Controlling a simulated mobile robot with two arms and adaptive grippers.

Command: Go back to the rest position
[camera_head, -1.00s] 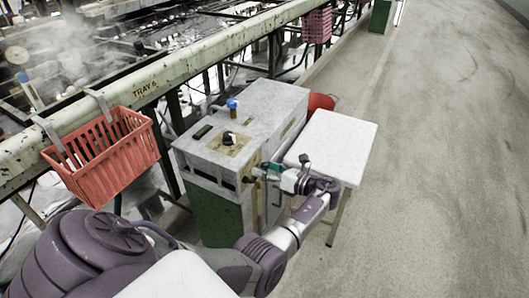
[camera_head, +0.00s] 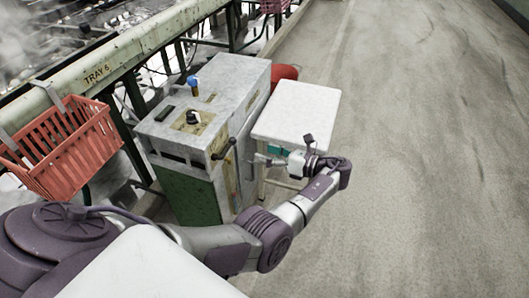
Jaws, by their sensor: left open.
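My left gripper (camera_head: 262,159) is at the end of my purple and grey arm, which comes in from the left. It is open and looks empty, though its fingers are small in this view. It hangs in front of the near edge of a white-topped table (camera_head: 297,112). A grey and green machine cabinet (camera_head: 225,92) stands left of it, with a dark lever (camera_head: 223,149) at its front corner. The fingertips point toward the cabinet and appear apart from the lever. My right gripper is not in view.
A red basket (camera_head: 65,155) hangs on the rail (camera_head: 130,48) marked TRAY 6 at the left. A blue-topped knob (camera_head: 193,82) stands on the cabinet. A red container (camera_head: 284,72) is behind the table. The concrete floor (camera_head: 430,130) at the right is clear.

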